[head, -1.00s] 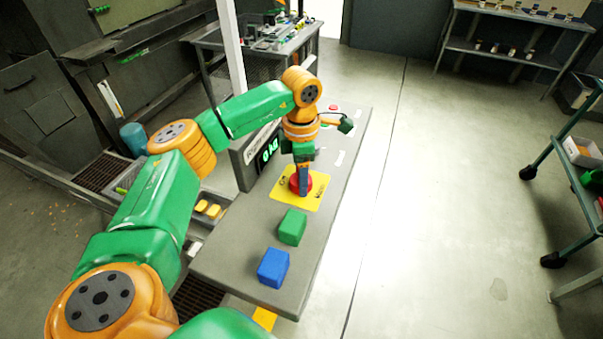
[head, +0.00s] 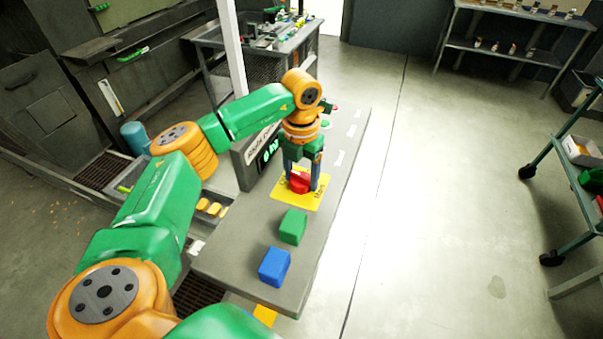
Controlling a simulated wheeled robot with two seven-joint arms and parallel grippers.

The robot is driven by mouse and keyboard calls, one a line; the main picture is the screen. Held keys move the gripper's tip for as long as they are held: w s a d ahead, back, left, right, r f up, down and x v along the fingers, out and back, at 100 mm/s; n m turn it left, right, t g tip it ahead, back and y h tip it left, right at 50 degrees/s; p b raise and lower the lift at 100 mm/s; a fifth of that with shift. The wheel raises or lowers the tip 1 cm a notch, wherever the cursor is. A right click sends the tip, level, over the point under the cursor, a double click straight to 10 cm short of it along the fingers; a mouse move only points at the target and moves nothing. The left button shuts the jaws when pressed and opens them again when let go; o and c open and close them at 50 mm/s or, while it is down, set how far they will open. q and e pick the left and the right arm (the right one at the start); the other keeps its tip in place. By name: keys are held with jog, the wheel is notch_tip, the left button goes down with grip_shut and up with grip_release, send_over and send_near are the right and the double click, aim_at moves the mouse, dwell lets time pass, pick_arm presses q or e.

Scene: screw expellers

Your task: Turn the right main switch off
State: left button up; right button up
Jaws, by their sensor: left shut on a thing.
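The red main switch (head: 299,181) stands on a yellow plate (head: 312,204) on top of the grey control panel (head: 250,255). My left gripper (head: 301,185) points down over it, with one dark finger on each side of the red knob, and it is shut on the knob. The printed labels on the yellow plate are too small to read. My right gripper does not show.
A green block (head: 292,227) and a blue block (head: 274,266) sit on the near end of the panel. A black display (head: 268,150) with green digits stands at the panel's left edge. Clear floor lies to the right, before a green cart (head: 562,150).

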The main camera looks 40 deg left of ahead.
aim_at(301, 175)
pick_arm(q)
jog(key=shift+n, duration=0.8)
jog(key=o, duration=1.4)
notch_tip(301, 175, up, 7)
jog(key=shift+r+b, duration=0.1)
jog(key=shift+b, duration=0.55)
